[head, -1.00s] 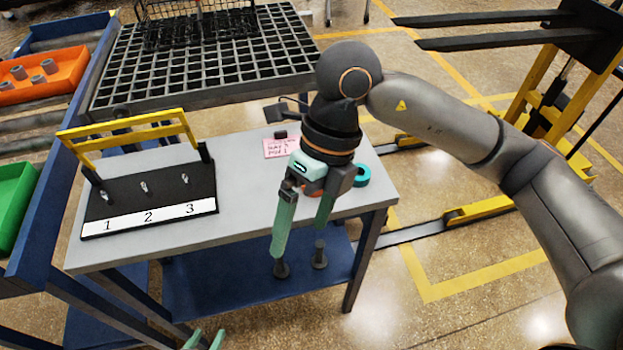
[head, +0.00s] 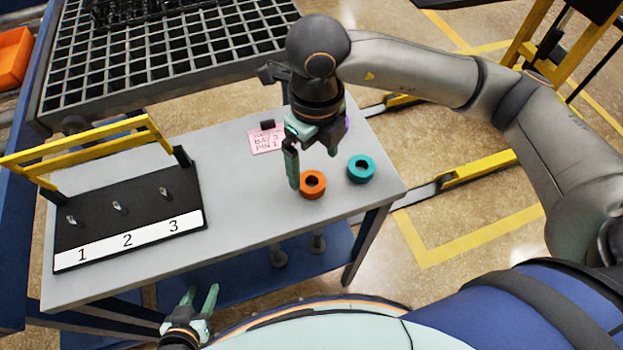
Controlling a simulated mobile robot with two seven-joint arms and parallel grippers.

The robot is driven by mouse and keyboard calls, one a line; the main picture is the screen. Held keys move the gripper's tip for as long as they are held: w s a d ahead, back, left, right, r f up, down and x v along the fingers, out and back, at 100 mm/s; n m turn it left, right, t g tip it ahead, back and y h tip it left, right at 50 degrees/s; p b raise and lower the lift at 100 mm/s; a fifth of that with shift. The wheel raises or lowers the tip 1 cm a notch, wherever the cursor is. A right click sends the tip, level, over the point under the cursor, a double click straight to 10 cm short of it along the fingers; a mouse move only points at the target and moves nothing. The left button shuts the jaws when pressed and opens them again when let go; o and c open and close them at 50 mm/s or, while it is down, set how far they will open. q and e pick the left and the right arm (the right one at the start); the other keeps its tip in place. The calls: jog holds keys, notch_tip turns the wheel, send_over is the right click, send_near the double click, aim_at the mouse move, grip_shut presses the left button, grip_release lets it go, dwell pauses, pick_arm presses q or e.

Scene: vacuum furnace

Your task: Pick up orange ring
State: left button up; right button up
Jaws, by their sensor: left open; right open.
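The orange ring (head: 312,184) lies flat on the grey table (head: 235,225), near its right front part. My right gripper (head: 312,168) is open and empty above and just behind the orange ring, with its fingers pointing down. One finger overlaps the ring's left edge in the picture; I cannot tell whether they touch. My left gripper (head: 203,300) is open and empty at the bottom of the view, in front of the table.
A teal ring (head: 361,169) lies just right of the orange one. A purple object (head: 347,121) shows partly behind my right gripper. A pink note (head: 266,139) lies behind. A black board (head: 128,215) with numbered pins and a yellow bar (head: 85,147) stands on the left.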

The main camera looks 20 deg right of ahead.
aim_at(314, 178)
notch_tip(314, 178, down, 6)
jog(key=shift+r+p, duration=0.15)
jog(key=shift+p, duration=0.25)
jog(key=shift+r, duration=0.1)
grip_shut()
dwell(0.6)
